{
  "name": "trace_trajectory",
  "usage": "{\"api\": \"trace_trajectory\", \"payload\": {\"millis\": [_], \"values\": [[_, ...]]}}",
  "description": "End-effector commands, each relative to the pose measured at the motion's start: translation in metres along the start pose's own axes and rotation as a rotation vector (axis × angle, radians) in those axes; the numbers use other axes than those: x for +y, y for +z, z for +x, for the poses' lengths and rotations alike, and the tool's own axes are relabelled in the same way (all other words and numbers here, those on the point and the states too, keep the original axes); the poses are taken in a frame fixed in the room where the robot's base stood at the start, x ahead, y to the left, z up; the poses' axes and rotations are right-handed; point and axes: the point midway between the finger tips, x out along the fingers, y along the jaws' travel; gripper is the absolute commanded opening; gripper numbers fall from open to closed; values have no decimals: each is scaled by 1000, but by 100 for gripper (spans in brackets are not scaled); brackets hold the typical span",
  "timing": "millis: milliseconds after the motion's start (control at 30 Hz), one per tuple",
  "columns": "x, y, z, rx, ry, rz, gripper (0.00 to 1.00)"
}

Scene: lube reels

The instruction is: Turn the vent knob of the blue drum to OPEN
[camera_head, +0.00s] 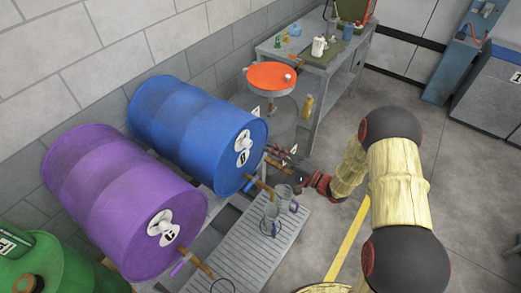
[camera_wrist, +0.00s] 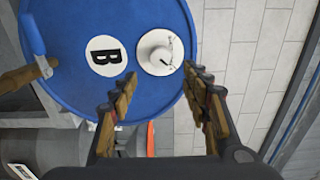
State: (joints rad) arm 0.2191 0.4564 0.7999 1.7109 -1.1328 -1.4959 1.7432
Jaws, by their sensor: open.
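The blue drum (camera_head: 195,130) lies on its side on a rack, its flat end facing right in the head view. In the wrist view the blue drum end (camera_wrist: 80,85) carries a round white label with a black B (camera_wrist: 107,56) and, right of it, a white vent knob (camera_wrist: 160,54) on a round white dial. The dial has small markings too small to read. My gripper (camera_head: 272,155) is close to the drum end. In the wrist view my gripper (camera_wrist: 160,95) is open and empty, its fingers spread below and to either side of the knob, not touching it.
A purple drum (camera_head: 110,200) and a green drum (camera_head: 60,265) lie to the left. An orange-topped drum (camera_head: 270,77) and workbench (camera_head: 350,62) stand behind. Floor at right is free.

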Motion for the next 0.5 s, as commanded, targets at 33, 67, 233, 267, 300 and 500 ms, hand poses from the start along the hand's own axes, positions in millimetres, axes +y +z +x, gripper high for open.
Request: {"api": "trace_trajectory", "payload": {"millis": [33, 67, 233, 267, 300, 500], "values": [[0, -1, -9, 4, 1, 1, 47], [0, -1, -12, 3, 1, 2, 47], [0, 0, -24, 1, 0, 1, 47], [0, 0, -25, 1, 0, 1, 47], [0, 0, -26, 0, 0, 1, 47], [0, 0, -26, 0, 0, 1, 47]]}}
